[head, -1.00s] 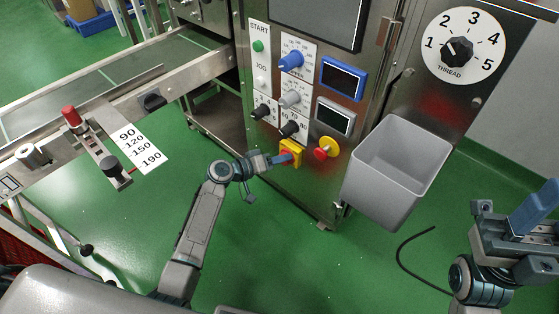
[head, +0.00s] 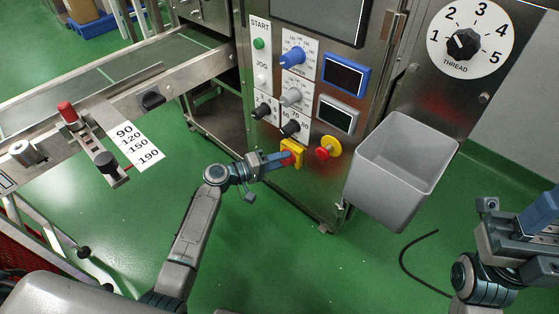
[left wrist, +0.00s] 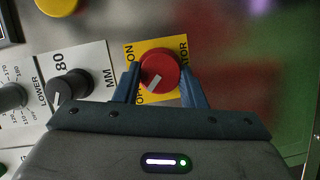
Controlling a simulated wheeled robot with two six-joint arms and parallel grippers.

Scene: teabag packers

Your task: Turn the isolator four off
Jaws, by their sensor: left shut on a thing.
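The isolator is a red round knob (left wrist: 160,70) on a yellow plate (left wrist: 146,45), low on the steel cabinet front; the knob also shows in the head view (head: 289,157). My left gripper (left wrist: 160,84) is shut on the knob, with one blue finger on each side of it.
A red button on a yellow base (head: 327,148) sits just right of the isolator. Black dials (head: 290,129) are just above it. A grey bin (head: 405,165) hangs at the right. The conveyor (head: 110,95) is at the left, with open green floor below the panel.

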